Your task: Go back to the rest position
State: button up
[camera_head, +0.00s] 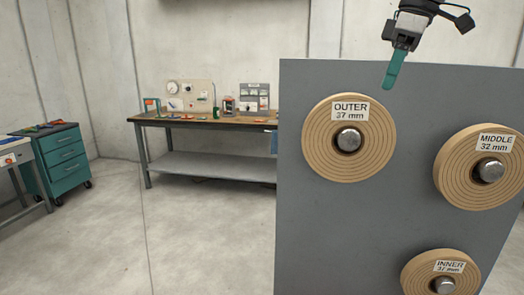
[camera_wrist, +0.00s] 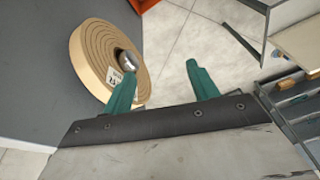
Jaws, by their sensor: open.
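My gripper (camera_head: 392,68) is in front of the upper part of a grey panel (camera_head: 300,225) in the head view, above and right of the roll labelled OUTER 37 mm (camera_head: 317,150). In the wrist view my gripper (camera_wrist: 165,82) shows two teal fingers spread apart with nothing between them. A tan spiral roll (camera_wrist: 88,45) on a metal peg is just beyond the left finger there. Its label is partly hidden, so I cannot tell which roll it is.
The panel also carries rolls labelled MIDDLE 32 mm (camera_head: 453,180) and INNER (camera_head: 415,280). A workbench (camera_head: 215,165) with tools stands at the back wall. A teal drawer cabinet (camera_head: 65,165) is at left. The floor (camera_head: 200,235) between is clear.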

jog(key=s+f+m+h, duration=0.2)
jog(key=s+f+m, duration=1)
jog(key=s+f, duration=1.5)
jog(key=shift+s+d+t+h, duration=0.3)
jog(key=shift+s+d, duration=0.05)
jog(key=shift+s, duration=0.3)
jog(key=shift+f, duration=0.1)
